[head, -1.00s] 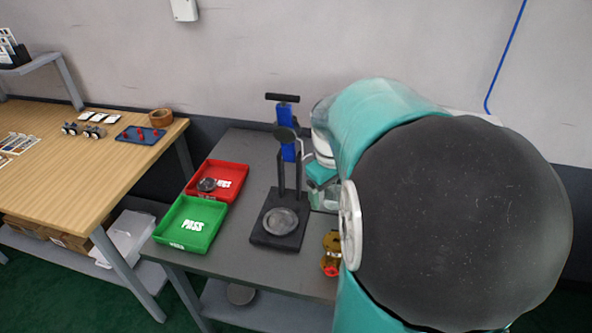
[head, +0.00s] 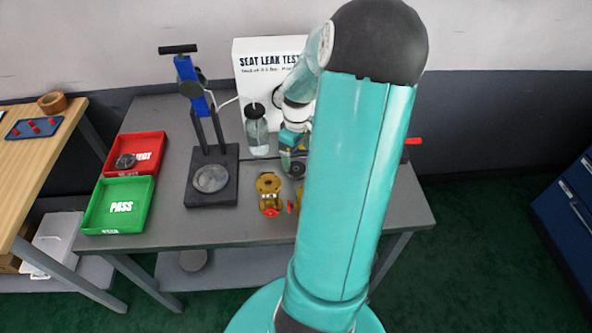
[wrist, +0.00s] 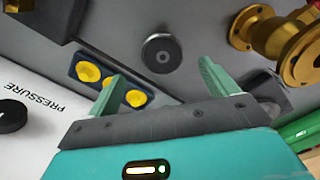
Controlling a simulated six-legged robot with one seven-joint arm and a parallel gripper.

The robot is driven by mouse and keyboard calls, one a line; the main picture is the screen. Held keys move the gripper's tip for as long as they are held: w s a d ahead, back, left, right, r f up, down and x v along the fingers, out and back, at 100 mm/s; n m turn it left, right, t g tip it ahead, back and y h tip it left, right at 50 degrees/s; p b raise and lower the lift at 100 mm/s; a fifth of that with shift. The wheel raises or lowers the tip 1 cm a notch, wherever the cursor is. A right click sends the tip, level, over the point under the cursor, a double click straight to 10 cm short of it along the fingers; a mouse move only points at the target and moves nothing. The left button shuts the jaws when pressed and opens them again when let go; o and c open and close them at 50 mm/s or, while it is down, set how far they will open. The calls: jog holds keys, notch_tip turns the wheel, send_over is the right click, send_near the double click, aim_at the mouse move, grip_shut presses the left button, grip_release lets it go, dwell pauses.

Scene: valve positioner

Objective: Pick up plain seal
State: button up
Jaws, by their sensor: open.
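My gripper (wrist: 163,82) is open and empty in the wrist view, its two pale green fingers apart. A dark grey round disc with a small hub at its centre (wrist: 161,53) lies on the grey bench just beyond the fingertips, roughly midway between them, not touching either. It may be the plain seal; I cannot tell for certain. A dark blue holder (wrist: 88,71) with several round yellow pieces lies left of the disc, partly behind the left finger. In the head view my gripper (head: 293,158) is low over the bench, partly hidden by my arm.
Brass valve bodies stand close by, one on the right in the wrist view (wrist: 282,38) and one in the head view (head: 269,192). The press stand (head: 211,178), red tray (head: 150,140), green tray (head: 103,227) and white SEAT LEAK TEST panel (head: 270,47) surround the bench's working area.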

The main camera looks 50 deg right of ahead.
aim_at(297, 169)
jog(key=f, duration=0.6)
jog(key=shift+s+a, duration=0.2)
jog(key=shift+r, duration=0.1)
jog(key=shift+c, duration=0.3)
jog(key=c, duration=1.3)
notch_tip(297, 169, up, 10)
jog(key=shift+r, duration=0.15)
